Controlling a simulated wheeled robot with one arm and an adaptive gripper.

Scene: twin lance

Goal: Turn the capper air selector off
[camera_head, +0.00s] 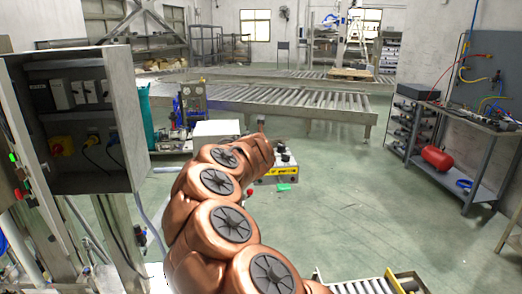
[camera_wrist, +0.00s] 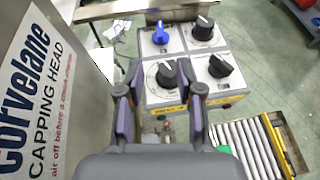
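A grey control box (camera_wrist: 190,52) with several rotary knobs is in the wrist view, ahead of my gripper (camera_wrist: 160,75). One knob is blue (camera_wrist: 160,36), at the upper left. Black knobs sit at the upper right (camera_wrist: 203,28), lower right (camera_wrist: 219,66) and lower left (camera_wrist: 166,75). The labels are too small to read, so I cannot tell which is the capper air selector. My gripper is open, its fingers apart, with the lower-left knob showing between them; contact is not clear. In the head view the box (camera_head: 275,163) is partly hidden behind my arm.
A white sign (camera_wrist: 38,85) reading "Corvelane CAPPING HEAD" is on a panel at the left. A roller conveyor (camera_wrist: 245,145) with a yellow edge is at the lower right. An open electrical cabinet (camera_head: 118,118) stands left of my arm. Green floor (camera_head: 350,185) is clear to the right.

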